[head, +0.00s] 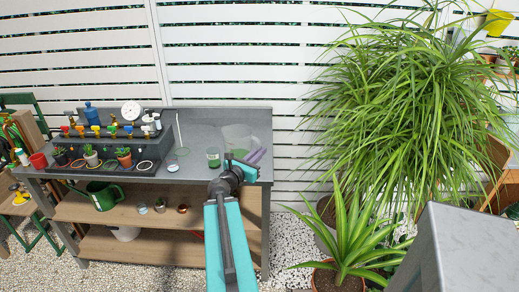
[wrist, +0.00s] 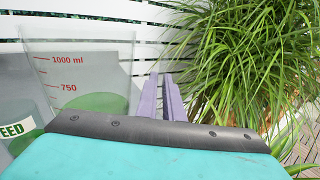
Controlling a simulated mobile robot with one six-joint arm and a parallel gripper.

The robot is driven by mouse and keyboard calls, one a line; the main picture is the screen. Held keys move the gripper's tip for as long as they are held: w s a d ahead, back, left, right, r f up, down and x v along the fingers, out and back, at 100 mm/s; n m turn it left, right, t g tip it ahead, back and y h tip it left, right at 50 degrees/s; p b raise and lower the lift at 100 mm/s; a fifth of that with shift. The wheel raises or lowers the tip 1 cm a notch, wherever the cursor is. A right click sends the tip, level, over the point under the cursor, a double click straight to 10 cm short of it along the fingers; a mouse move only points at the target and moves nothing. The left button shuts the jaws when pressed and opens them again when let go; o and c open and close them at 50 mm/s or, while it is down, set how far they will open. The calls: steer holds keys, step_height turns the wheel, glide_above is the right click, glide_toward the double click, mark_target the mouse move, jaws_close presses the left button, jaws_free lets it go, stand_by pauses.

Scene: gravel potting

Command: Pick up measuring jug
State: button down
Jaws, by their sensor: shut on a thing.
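The measuring jug (head: 238,135) is clear and stands upright at the right end of the grey bench top. In the wrist view the jug (wrist: 90,75) fills the left side, with red marks for 1000 ml and 750 and something green low down. My gripper (head: 256,155) is at the jug's right side in the head view. Its two purple fingers (wrist: 163,97) are close together beside the jug's right edge, shut on it. The handle and the exact contact are hidden. I cannot tell whether the jug is lifted.
A labelled jar (head: 213,158) stands just left of the jug. A tiered dark stand (head: 110,150) with small pots and coloured taps fills the bench's left. A grassy plant (head: 400,110) crowds the right. A white slatted fence (head: 230,60) is behind.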

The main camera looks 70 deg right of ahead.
steer(key=shift+a+r+p, duration=0.2)
steer(key=shift+a+p, duration=0.3)
steer(key=shift+p, duration=2.05)
steer(key=shift+a+p, duration=0.85)
steer(key=shift+p, duration=2.05)
steer(key=shift+w, duration=0.1)
